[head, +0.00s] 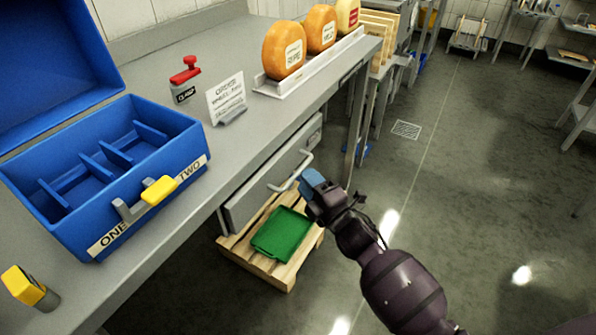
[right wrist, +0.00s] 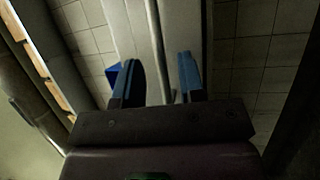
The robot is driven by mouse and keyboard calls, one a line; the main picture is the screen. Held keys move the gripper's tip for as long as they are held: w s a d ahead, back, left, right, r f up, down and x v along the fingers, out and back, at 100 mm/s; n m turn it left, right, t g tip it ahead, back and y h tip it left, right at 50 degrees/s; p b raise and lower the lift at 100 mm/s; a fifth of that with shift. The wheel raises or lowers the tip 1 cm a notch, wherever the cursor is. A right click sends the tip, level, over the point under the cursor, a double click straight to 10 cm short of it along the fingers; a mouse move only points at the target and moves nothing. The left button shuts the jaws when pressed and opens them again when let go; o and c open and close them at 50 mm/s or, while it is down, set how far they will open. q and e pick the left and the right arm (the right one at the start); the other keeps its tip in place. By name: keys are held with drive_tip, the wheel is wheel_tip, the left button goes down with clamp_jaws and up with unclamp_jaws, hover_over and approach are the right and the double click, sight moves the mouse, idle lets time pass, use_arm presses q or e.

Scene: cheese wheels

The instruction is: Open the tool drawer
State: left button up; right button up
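The grey tool drawer (head: 262,187) is under the workbench, and its front looks about flush with the bench frame. A pale bar handle (head: 303,160) stands out from its front. I see no contact. My left gripper is not in view.
A wooden pallet (head: 238,244) with a green tray (head: 270,249) lies below the drawer.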

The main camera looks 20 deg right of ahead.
sight(299, 170)
drive_tip(key=shift+x, duration=2)
clamp_jaws()
